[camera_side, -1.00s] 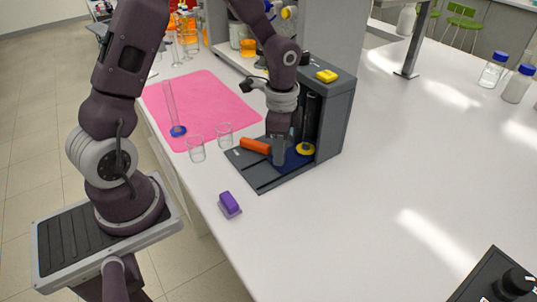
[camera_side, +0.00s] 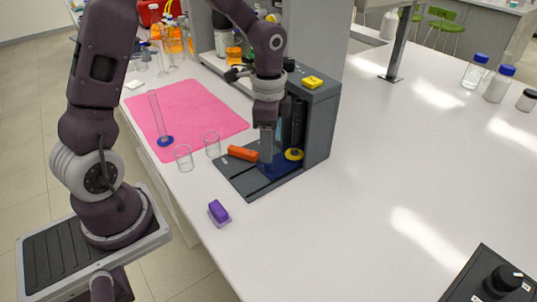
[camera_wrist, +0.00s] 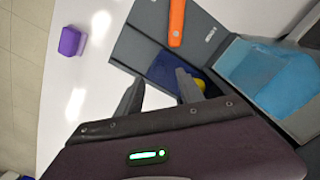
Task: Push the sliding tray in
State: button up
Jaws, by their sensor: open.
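The membrane rig (camera_side: 322,115) is a grey box standing on a flat grey base on the white bench. A dark blue sliding tray (camera_side: 277,170) lies on the base at the foot of the box; it also shows in the wrist view (camera_wrist: 163,73). An orange handle (camera_side: 243,153) lies on the base left of the tray. My gripper (camera_side: 266,155) is low over the base, between the orange handle and the yellow round part (camera_side: 294,154). In the wrist view its two fingers (camera_wrist: 160,95) stand apart with nothing between them. Whether they touch the tray is unclear.
Two glass beakers (camera_side: 183,158) stand left of the rig. A purple block (camera_side: 218,211) sits near the bench edge. A pink mat (camera_side: 195,115) holds a glass cylinder (camera_side: 158,115). A black control box (camera_side: 492,280) is at lower right.

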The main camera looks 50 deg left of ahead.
aim_at(285, 158)
jog(key=shift+r, duration=1.5)
jog(key=n, duration=0.5)
jog(key=shift+f, duration=0.2)
jog(key=n, duration=0.5)
jog(key=shift+a+f, duration=0.1)
jog(key=shift+f, duration=0.05)
jog(key=shift+f+n, duration=0.35)
jog(key=shift+n, duration=0.05)
notch_tip(285, 158, down, 6)
jog(key=shift+f, duration=0.2)
jog(key=shift+c, duration=0.5)
